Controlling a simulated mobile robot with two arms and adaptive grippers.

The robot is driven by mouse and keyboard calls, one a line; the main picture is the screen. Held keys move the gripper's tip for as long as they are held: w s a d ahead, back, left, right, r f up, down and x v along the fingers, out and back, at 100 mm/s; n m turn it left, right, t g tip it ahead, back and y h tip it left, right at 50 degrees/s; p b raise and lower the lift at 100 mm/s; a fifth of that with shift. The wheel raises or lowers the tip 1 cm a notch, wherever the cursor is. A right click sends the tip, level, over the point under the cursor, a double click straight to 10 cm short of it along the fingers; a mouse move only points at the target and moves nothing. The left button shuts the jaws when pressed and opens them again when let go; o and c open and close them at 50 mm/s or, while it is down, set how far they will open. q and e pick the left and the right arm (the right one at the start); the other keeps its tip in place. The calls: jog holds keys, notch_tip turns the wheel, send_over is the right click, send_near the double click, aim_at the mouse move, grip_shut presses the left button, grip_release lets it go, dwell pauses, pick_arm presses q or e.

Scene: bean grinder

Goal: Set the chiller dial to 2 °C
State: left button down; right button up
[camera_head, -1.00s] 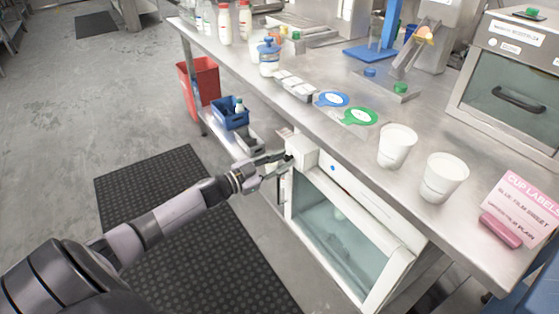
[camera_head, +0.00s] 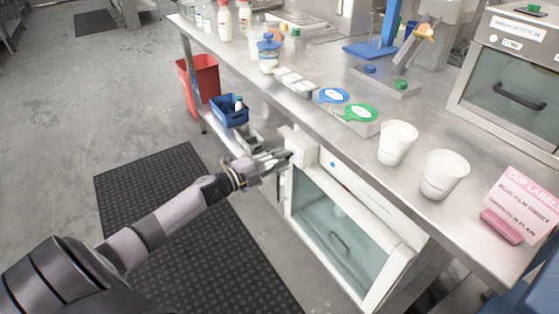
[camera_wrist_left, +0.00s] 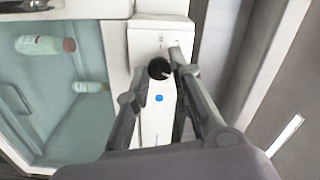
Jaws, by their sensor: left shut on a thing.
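The chiller (camera_head: 378,197) is a white cabinet with a glass front, standing under the counter. Its small white control box (camera_head: 303,148) is at its upper left corner. In the left wrist view the black round dial (camera_wrist_left: 159,68) sits on the white panel (camera_wrist_left: 150,125), above a blue dot. My left gripper (camera_head: 284,157) is at the control box; in the left wrist view its fingertips (camera_wrist_left: 160,66) are on either side of the dial, shut on it. The scale marks are too small to read. The dial is hidden in the head view. My right gripper is not in view.
The steel counter (camera_head: 300,110) overhangs the chiller, with white cups (camera_head: 397,143) and a pink label card (camera_head: 527,205) on it. A blue bin (camera_head: 231,112) and a red bin (camera_head: 200,78) are to the left.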

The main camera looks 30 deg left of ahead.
pick_arm(q)
jog(key=m+b, duration=0.1)
jog(key=m, duration=0.2)
jog(key=m+b, duration=0.1)
jog(key=m, duration=0.3)
jog(key=shift+d+f+b, duration=0.1)
jog(key=shift+f+b, duration=0.1)
jog(key=shift+b, duration=0.1)
jog(key=shift+m+b, duration=0.5)
jog(key=shift+m, duration=0.6)
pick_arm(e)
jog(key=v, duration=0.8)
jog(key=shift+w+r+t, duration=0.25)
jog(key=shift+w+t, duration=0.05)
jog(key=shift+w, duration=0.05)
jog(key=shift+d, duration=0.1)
pick_arm(q)
jog(key=c, duration=1.4)
grip_release()
jog(key=shift+r, duration=0.1)
jog(key=shift+s+a, duration=0.25)
jog(key=shift+s, duration=0.25)
jog(key=v, duration=1.1)
